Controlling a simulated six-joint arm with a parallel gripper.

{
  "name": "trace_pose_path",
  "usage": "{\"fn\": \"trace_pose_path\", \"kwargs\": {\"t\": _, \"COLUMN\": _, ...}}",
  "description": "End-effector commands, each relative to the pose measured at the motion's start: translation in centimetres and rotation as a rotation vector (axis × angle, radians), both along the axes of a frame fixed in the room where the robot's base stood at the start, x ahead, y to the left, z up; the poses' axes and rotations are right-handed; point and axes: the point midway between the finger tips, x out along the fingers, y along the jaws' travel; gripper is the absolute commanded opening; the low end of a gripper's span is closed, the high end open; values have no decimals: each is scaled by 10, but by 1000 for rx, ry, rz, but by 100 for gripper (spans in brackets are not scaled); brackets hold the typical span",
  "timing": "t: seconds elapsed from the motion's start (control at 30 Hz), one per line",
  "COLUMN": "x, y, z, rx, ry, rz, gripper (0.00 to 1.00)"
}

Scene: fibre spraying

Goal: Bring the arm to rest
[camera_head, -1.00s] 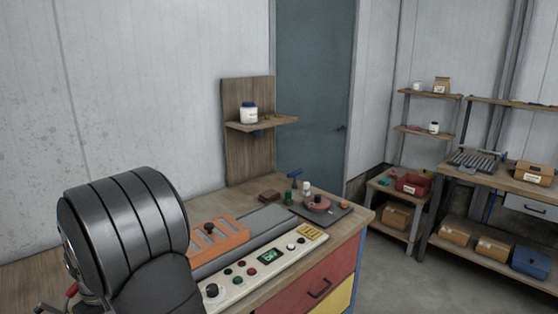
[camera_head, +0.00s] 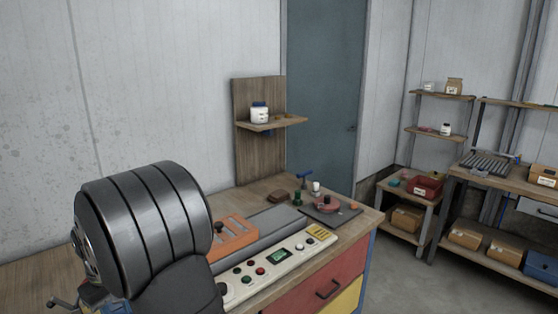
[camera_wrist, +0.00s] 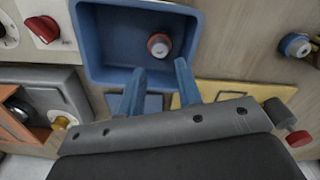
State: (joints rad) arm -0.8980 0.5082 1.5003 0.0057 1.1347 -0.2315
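My gripper (camera_wrist: 160,70) shows in the wrist view as two blue fingers that stand apart, with nothing between them. The fingertips overlap the near edge of a blue tray (camera_wrist: 85,40) in the picture; I cannot tell how far above it they are. A small round grey and red thing (camera_wrist: 159,45) lies in the tray, beyond the fingertips. In the head view the gripper is hidden; the large dark ribbed arm part at the left foreground is mine.
The workbench holds an orange block (camera_head: 232,236), a control panel (camera_head: 270,268) with buttons and a dark plate (camera_head: 345,212) with small items. A wall shelf (camera_head: 272,124) bears a white jar (camera_head: 259,113). Storage shelves (camera_head: 440,97) stand at the right, with open floor before them.

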Motion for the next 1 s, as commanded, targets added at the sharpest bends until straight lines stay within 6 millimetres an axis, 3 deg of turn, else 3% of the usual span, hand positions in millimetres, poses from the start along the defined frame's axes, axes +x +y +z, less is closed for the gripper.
{"fn": "trace_pose_path", "kwargs": {"t": 0.3, "x": -1, "y": 0, "z": -66, "rx": -3, "ry": 3, "rz": 0, "gripper": 32}}
{"fn": "trace_pose_path", "kwargs": {"t": 0.53, "x": 0, "y": 0, "z": -17, "rx": 3, "ry": -3, "rz": 0, "gripper": 32}}
{"fn": "trace_pose_path", "kwargs": {"t": 1.0, "x": 28, "y": -80, "z": 31, "rx": 2, "ry": -2, "rz": -5, "gripper": 32}}
